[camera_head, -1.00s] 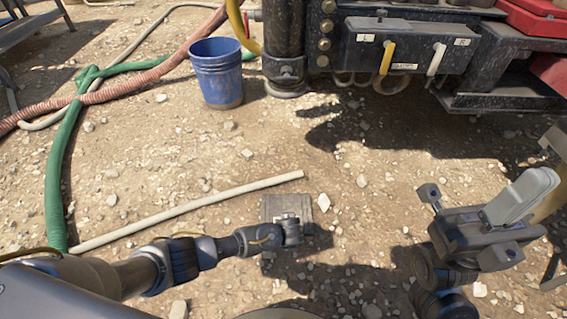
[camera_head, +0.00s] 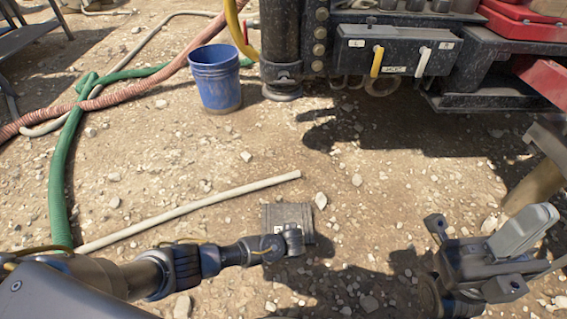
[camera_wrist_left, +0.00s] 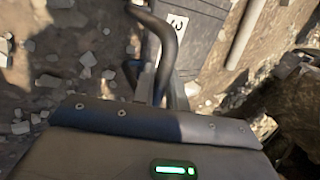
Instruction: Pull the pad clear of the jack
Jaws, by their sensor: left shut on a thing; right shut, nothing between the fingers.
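The pad (camera_head: 296,212) is a dusty grey square slab lying flat on the ground in the lower middle of the head view. The jack (camera_head: 282,75) is a dark column with a round foot, beyond the pad; bare ground lies between them. My left gripper (camera_head: 290,240) is over the pad's near side and hides part of it. In the left wrist view my left gripper's fingers (camera_wrist_left: 160,85) are shut on the pad's black looped handle (camera_wrist_left: 167,40); the pad (camera_wrist_left: 200,40) shows a white label there. My right gripper (camera_head: 538,222) is shut and empty at the lower right.
A pale pipe (camera_head: 200,205) lies on the ground just left of the pad. A blue bucket (camera_head: 216,80) stands left of the jack. Green (camera_head: 60,170) and reddish hoses (camera_head: 130,95) cross the left. The vehicle's lever box (camera_head: 395,50) is at the top. Stony ground between is free.

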